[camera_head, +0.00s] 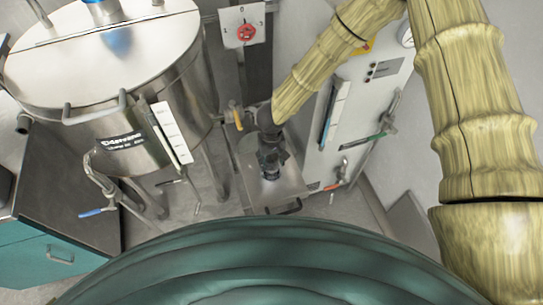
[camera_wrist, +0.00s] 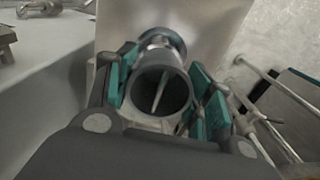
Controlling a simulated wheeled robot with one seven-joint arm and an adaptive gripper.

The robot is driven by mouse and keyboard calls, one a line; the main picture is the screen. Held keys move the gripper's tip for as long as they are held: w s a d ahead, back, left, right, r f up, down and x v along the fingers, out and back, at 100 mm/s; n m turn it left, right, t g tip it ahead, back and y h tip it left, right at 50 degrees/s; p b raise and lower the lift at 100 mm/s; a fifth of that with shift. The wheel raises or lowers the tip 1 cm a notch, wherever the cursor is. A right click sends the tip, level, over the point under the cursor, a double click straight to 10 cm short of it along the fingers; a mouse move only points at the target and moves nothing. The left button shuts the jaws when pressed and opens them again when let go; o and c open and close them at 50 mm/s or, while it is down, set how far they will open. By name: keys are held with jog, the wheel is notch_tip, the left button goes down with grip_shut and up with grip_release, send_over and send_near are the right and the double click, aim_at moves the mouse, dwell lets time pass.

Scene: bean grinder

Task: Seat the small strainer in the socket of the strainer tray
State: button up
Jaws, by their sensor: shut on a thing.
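My gripper (camera_wrist: 160,98) is shut on the small strainer (camera_wrist: 152,120), a grey cylinder with a dark open mouth facing the wrist camera. The teal finger pads press on its left and right sides. In the head view my gripper (camera_head: 270,158) points down over the strainer tray (camera_head: 289,184), a square metal plate. The tray also shows behind the strainer in the wrist view (camera_wrist: 215,30). A shiny round metal part (camera_wrist: 163,38) shows just beyond the strainer's rim; I cannot tell whether it is the socket. The strainer's lower end and its contact with the tray are hidden.
A large steel drum (camera_head: 175,75) on legs stands left of the tray. A white panel cabinet (camera_head: 350,120) with handles stands to the right. A dark-topped teal cabinet (camera_head: 75,200) is at the far left. Bare floor (camera_head: 325,205) lies right of the tray.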

aim_at(271, 168)
jog(key=shift+f, duration=0.95)
jog(key=shift+p, duration=1.6)
dwell(1.3)
jog(key=shift+f+b, duration=0.7)
jog(key=shift+f, duration=1.25)
dwell(0.5)
jog(key=o, duration=1.2)
notch_tip(271, 168, up, 12)
